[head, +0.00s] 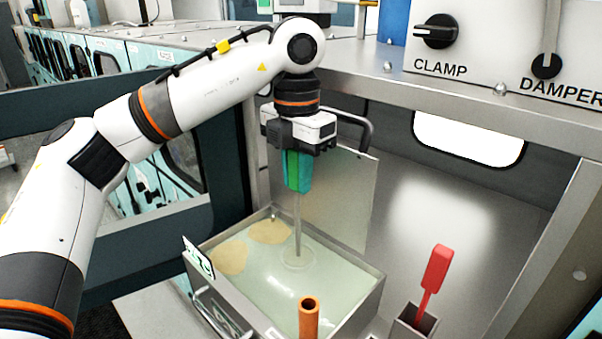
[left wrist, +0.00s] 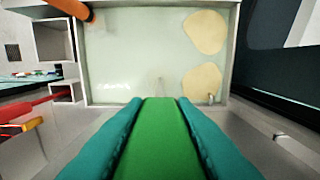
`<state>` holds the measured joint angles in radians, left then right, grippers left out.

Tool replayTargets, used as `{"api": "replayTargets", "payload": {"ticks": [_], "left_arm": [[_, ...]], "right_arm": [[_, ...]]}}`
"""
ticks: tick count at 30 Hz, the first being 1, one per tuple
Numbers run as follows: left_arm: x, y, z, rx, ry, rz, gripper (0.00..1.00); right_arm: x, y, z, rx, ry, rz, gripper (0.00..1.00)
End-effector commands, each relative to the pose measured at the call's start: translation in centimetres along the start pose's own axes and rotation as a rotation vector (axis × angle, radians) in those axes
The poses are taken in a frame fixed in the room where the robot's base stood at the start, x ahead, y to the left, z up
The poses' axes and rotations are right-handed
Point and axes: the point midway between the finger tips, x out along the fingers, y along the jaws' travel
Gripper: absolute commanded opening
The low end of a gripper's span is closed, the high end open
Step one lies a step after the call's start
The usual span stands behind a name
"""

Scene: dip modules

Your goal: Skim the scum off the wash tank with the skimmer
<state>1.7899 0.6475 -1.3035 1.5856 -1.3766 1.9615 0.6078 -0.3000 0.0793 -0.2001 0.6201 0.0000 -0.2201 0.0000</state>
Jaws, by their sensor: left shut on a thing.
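My left gripper (head: 298,150) points down above the wash tank and is shut on the green handle of the skimmer (head: 299,225). The skimmer is upright, and its round head is at or just in the pale liquid. The wash tank (head: 372,285) is an open metal box of pale green liquid. Two tan scum patches (head: 230,257) (head: 269,231) float at its left and far-left side, apart from the skimmer head. In the left wrist view the green handle (left wrist: 160,140) lies between the teal fingertips, and both scum patches (left wrist: 204,32) (left wrist: 202,80) show. My right gripper is not in view.
An orange pipe (head: 309,316) rises at the tank's near edge. A red-handled tool (head: 436,268) stands in a metal holder (head: 414,322) to the right. An upright metal panel (head: 345,195) stands behind the tank. A panel with CLAMP and DAMPER knobs is above right.

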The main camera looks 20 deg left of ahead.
Motion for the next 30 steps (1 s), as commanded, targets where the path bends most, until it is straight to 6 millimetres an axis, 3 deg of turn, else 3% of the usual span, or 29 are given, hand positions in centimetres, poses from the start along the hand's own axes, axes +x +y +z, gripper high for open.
{"api": "replayTargets", "payload": {"ticks": [30], "left_arm": [[-0.1, -6.2, 0.0, -0.001, 0.000, 0.001, 0.05]], "right_arm": [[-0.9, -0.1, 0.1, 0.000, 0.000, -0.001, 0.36]]}}
